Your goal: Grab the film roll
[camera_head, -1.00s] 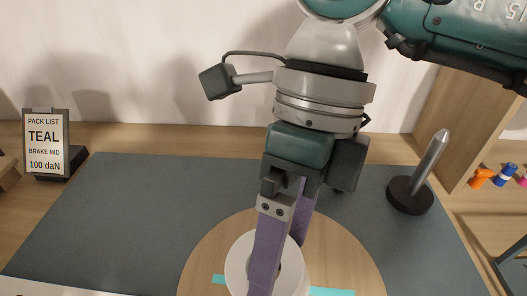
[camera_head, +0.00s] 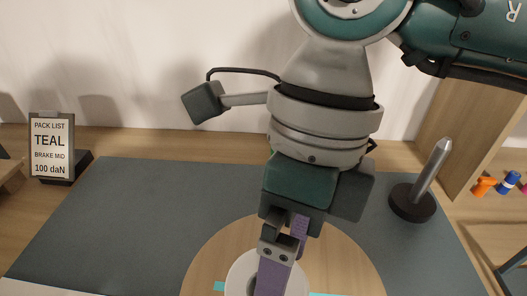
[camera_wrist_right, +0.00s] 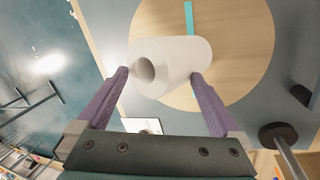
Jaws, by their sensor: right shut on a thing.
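The film roll is a white cylinder with a hollow core (camera_head: 239,272). It stands on a round wooden disc (camera_head: 210,258) at the bottom of the head view, cut off by the frame edge. In the right wrist view the roll (camera_wrist_right: 175,62) lies between the purple fingers. My right gripper (camera_wrist_right: 160,75) is shut on the roll, one finger on each side. In the head view the near finger hides part of the roll. I cannot tell whether the roll is lifted off the disc. My left gripper is not in view.
A teal strip (camera_head: 219,287) crosses the disc on a dark grey mat (camera_head: 130,215). A metal spindle on a black base (camera_head: 412,203) stands to the right. A "PACK LIST TEAL" sign (camera_head: 50,145) stands at the left. Small coloured items (camera_head: 508,183) lie far right.

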